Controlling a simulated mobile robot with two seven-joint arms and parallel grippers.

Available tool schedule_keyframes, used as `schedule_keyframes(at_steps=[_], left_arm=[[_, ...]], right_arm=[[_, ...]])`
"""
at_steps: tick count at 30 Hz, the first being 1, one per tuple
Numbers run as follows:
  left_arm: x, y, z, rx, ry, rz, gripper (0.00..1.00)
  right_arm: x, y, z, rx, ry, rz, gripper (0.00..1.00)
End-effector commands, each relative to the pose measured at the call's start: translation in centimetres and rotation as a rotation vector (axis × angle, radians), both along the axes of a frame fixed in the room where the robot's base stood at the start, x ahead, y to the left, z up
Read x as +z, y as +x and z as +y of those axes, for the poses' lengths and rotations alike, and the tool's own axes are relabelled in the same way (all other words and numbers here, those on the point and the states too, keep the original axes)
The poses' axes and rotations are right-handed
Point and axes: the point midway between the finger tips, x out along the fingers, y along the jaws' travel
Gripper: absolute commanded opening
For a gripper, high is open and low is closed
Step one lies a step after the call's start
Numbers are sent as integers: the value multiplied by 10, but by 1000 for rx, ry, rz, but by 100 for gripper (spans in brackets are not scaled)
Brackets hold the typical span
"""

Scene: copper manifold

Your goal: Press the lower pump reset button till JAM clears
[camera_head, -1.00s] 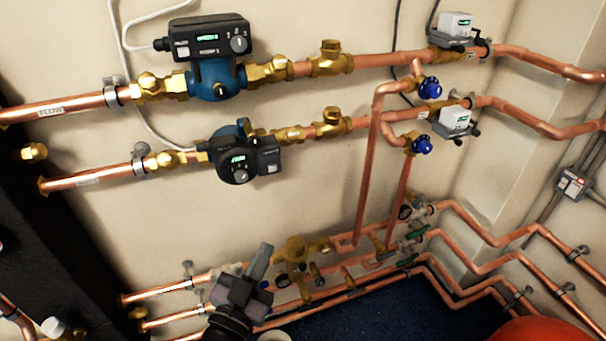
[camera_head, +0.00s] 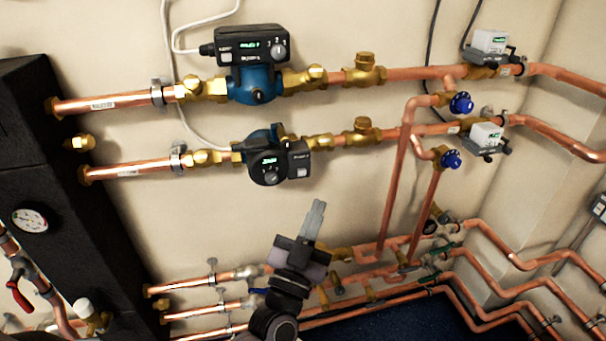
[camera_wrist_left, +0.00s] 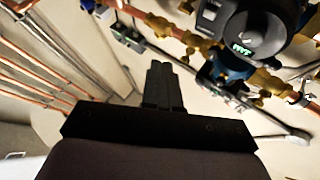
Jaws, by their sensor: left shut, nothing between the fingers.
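The lower pump (camera_head: 274,158) has a blue body and a black control head with a small green display and a dial. It sits on the second copper line, and its display text is too small to read in the head view. In the left wrist view the pump (camera_wrist_left: 238,30) shows at the upper right with a lit green display. My left gripper (camera_head: 318,212) is shut and empty, below and to the right of the lower pump, apart from it. Its closed fingers (camera_wrist_left: 160,82) also show in the left wrist view. The right gripper is not in view.
The upper pump (camera_head: 255,70) stands above on the first copper line. Valve actuators (camera_head: 487,137) and blue-handled valves (camera_head: 451,159) are to the right. More copper pipes (camera_head: 195,312) run low behind my left arm. A black casing (camera_head: 110,230) with a gauge (camera_head: 30,220) stands at the left.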

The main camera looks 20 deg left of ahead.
Motion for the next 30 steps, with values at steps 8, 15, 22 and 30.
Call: schedule_keyframes(at_steps=[8, 15, 22, 30], left_arm=[[-3, 33, 23, 1, 3, -3, 0], [-1, 56, 38, 1, 2, -1, 0], [0, 64, 44, 0, 1, 0, 0], [0, 64, 44, 0, 0, 0, 0]], right_arm=[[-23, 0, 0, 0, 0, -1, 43], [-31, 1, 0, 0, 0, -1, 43], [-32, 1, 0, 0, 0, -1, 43], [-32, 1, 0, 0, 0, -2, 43]])
